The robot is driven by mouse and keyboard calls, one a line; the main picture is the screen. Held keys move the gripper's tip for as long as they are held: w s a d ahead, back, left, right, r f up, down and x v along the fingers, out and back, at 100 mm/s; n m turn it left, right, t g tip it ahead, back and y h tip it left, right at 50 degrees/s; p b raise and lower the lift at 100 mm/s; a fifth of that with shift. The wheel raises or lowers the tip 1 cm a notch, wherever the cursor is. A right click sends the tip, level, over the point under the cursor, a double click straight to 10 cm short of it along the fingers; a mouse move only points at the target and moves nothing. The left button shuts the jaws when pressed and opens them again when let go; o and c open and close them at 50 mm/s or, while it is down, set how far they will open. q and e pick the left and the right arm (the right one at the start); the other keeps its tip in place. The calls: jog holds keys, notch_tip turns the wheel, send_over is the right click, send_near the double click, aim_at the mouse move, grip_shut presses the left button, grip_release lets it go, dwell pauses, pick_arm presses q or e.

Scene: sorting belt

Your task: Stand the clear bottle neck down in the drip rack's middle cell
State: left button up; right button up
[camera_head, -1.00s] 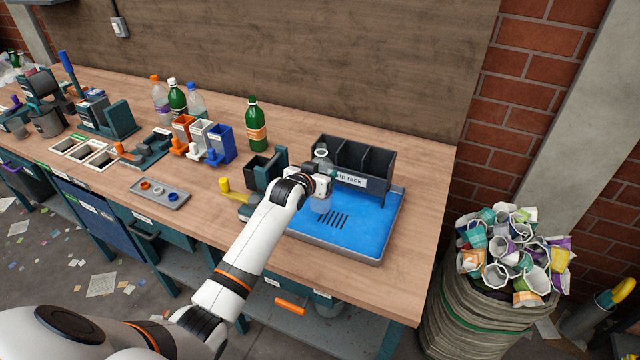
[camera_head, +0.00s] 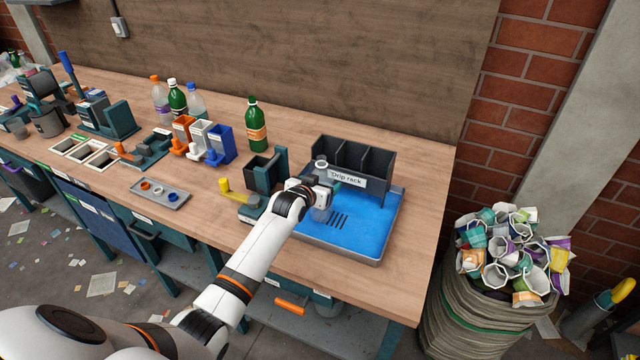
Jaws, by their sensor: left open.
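The drip rack (camera_head: 376,163) is a dark, three-cell holder at the back of a blue tray (camera_head: 365,228), with its label facing front. My left gripper (camera_head: 328,190) is open in front of the rack's left side, above the tray. A clear bottle (camera_head: 320,214) is at the gripper, mostly covered by it. Its see-through lower part shows just below the gripper. A pale round piece (camera_head: 321,162) shows above the gripper; I cannot tell which bottle end it is. The middle cell looks empty from here. My right gripper is not in view.
The bench right of the tray is clear. A bin of crumpled cups (camera_head: 510,255) is on the floor at right.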

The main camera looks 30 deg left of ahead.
pick_arm(q)
jog(key=v, duration=1.2)
jog(key=shift+r+b, duration=0.15)
jog(key=shift+b, duration=0.15)
